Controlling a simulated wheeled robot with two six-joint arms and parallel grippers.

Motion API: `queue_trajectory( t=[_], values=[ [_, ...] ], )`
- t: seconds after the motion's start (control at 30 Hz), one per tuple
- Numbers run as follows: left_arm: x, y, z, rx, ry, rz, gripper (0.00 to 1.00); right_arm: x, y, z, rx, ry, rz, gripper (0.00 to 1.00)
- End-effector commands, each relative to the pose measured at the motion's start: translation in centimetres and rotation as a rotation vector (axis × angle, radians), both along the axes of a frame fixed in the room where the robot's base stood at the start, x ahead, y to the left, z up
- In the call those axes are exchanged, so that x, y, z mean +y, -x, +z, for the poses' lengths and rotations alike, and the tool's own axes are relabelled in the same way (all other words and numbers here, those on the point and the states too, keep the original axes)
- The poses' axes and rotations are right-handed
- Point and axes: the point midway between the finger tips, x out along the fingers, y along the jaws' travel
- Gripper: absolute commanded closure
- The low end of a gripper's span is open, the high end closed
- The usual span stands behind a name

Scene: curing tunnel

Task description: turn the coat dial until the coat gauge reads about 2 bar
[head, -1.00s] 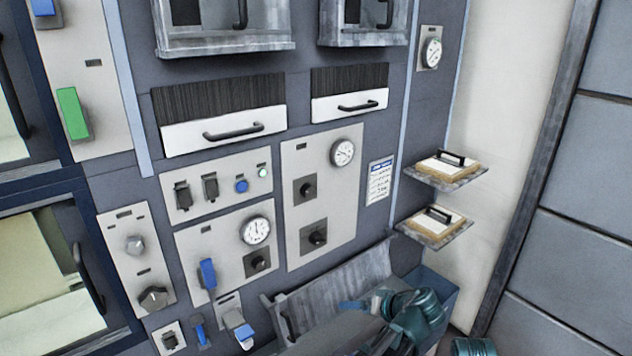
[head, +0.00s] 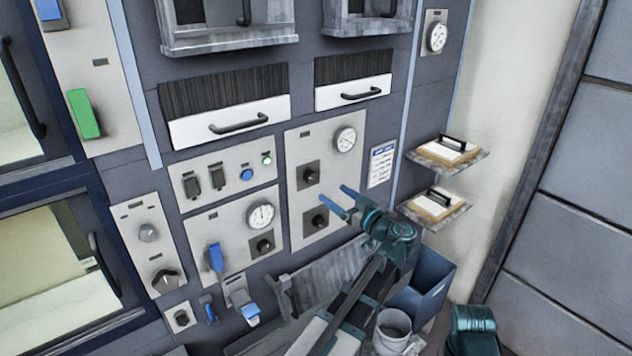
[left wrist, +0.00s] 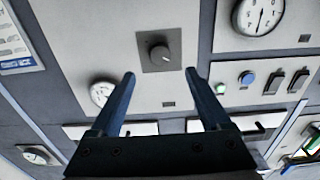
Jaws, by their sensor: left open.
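A pale panel (head: 334,160) carries a round white gauge (head: 345,139) and two black dials, an upper dial (head: 309,174) and a lower dial (head: 318,220). The labels are too small to read, so I cannot tell which is the coat dial; the gauge reading is also unclear. My left gripper (head: 333,194) is open and empty in front of this panel, its blue fingers pointing at it. In the left wrist view, a dial (left wrist: 159,52), seemingly the upper one, shows just beyond the gap between the fingertips, untouched. The gauge (left wrist: 101,92) is partly behind a finger.
To the left, another panel has a gauge (head: 260,215), a small dial (head: 264,245) and a blue lever (head: 215,257). Two shelves with handled boards, the upper shelf (head: 471,166) included, jut out at right. A metal trough (head: 322,283) and a blue bin (head: 430,281) sit below.

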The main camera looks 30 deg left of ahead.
Motion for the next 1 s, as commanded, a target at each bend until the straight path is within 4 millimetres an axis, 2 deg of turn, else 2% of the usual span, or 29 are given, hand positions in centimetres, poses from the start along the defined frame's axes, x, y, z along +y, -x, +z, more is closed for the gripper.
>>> queue_trajectory(
  t=[0.03, 0.2, 0.43, 0.63, 0.97, 1.0],
  values=[
    [1.2, -0.5, 0.0, 0.000, 0.000, 0.005, 0.19, 0.0, 0.0, 0.0, 0.000, 0.000, 0.000, 0.50],
    [4.3, -1.8, 0.0, 0.001, 0.001, 0.004, 0.19, 0.0, 0.0, 0.0, 0.000, 0.000, 0.000, 0.50],
    [7.4, -3.1, 0.0, 0.001, 0.001, 0.003, 0.19, 0.0, 0.0, 0.0, 0.000, 0.000, 0.000, 0.50],
    [8.6, -3.6, 0.0, 0.001, 0.001, 0.001, 0.19, 0.0, 0.0, 0.0, 0.000, 0.000, 0.000, 0.50],
    [8.8, -3.6, 0.0, 0.001, 0.001, 0.000, 0.19, 0.0, 0.0, 0.0, 0.000, 0.000, 0.000, 0.50],
    [8.8, -3.6, 0.0, 0.001, 0.001, 0.000, 0.27, 0.0, 0.0, 0.0, 0.000, 0.000, 0.000, 0.50]
  ],
)
